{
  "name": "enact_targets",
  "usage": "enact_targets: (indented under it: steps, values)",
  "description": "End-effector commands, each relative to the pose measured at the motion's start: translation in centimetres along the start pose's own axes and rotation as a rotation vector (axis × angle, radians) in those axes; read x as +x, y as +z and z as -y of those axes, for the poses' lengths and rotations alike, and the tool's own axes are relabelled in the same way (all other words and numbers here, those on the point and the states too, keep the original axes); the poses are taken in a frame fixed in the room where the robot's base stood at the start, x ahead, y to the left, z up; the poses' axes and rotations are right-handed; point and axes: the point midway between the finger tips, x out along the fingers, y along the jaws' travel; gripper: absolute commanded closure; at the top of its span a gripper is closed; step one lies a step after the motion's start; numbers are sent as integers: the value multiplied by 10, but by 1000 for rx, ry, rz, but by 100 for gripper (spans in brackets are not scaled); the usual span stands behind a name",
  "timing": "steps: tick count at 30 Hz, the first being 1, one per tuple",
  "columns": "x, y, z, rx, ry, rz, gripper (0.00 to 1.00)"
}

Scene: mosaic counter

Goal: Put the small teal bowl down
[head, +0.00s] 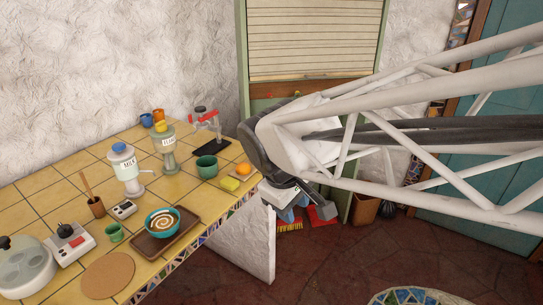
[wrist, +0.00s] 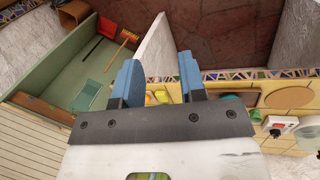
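The small teal bowl (head: 162,222), with a brown and cream swirl inside, sits upright on a brown tray (head: 143,247) on the tiled counter. In the wrist view a teal edge (wrist: 232,97), probably this bowl, shows beside the right finger, mostly hidden. My gripper (head: 294,208) is off the counter's right end, well away from the bowl. In the wrist view its two blue fingers (wrist: 160,88) stand apart with nothing held between them.
A green pot (head: 207,168), yellow sponge (head: 230,184) and orange (head: 243,169) are at the counter's right end. Two dispensers (head: 126,172) (head: 163,150) stand behind. A white partition (head: 248,240) supports the counter.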

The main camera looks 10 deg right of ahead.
Motion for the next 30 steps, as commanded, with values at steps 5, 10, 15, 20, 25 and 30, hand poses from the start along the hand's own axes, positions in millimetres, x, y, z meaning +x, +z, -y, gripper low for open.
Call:
enact_targets:
  steps: [5,10,15,20,25,30]
  values:
    - [-2,40,-1,243,-62,-63,62]
    - [-2,70,3,452,-117,-117,62]
    - [-3,88,7,593,-155,-154,62]
    - [-2,94,9,650,-171,-168,62]
    - [-2,95,9,656,-173,-170,62]
    - [-2,95,9,655,-173,-170,62]
